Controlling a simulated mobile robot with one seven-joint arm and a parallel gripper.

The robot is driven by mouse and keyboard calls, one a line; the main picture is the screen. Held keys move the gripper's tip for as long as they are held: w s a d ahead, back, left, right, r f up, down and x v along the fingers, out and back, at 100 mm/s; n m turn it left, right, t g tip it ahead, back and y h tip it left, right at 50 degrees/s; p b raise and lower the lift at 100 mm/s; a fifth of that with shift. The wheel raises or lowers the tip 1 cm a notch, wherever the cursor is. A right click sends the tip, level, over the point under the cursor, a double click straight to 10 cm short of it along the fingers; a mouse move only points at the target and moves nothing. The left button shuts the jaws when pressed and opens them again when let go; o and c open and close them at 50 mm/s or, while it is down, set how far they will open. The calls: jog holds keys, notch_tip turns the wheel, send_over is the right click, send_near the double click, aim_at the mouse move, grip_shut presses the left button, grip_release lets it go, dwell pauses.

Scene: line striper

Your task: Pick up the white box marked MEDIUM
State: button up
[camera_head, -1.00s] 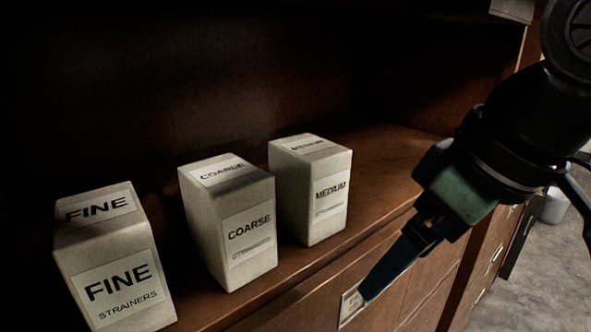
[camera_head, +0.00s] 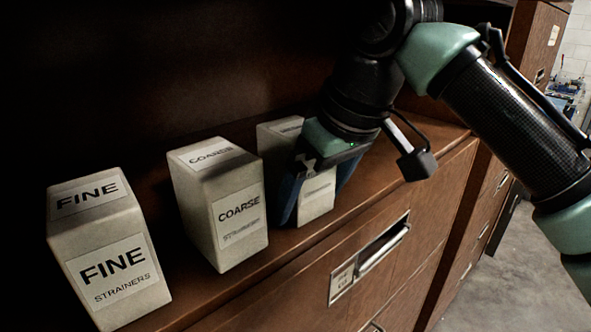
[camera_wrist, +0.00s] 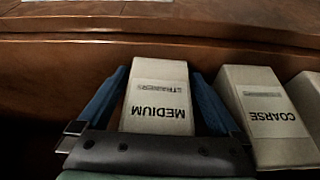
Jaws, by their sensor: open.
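The white box marked MEDIUM (camera_head: 317,196) stands upright on the wooden shelf, partly hidden behind my gripper in the head view. In the wrist view the MEDIUM box (camera_wrist: 158,97) lies between my two blue fingers, its label upside down. My gripper (camera_head: 318,208) is open, with one finger on each side of the box. In the wrist view my gripper (camera_wrist: 162,78) shows a small gap at the left of the box; the right finger is close to its side. I cannot tell whether it touches.
The COARSE box (camera_head: 238,220) stands just left of the MEDIUM box, close to my gripper's finger. The FINE box (camera_head: 110,255) stands farther left. The wooden shelf (camera_head: 425,150) is bare to the right. A drawer front with a handle (camera_head: 384,247) is below.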

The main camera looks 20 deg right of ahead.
jog(key=shift+s, duration=0.1)
jog(key=shift+c, duration=0.3)
jog(key=c, duration=1.2)
jog(key=shift+r+p, duration=0.25)
jog(key=shift+p, duration=0.3)
jog(key=shift+c, duration=0.2)
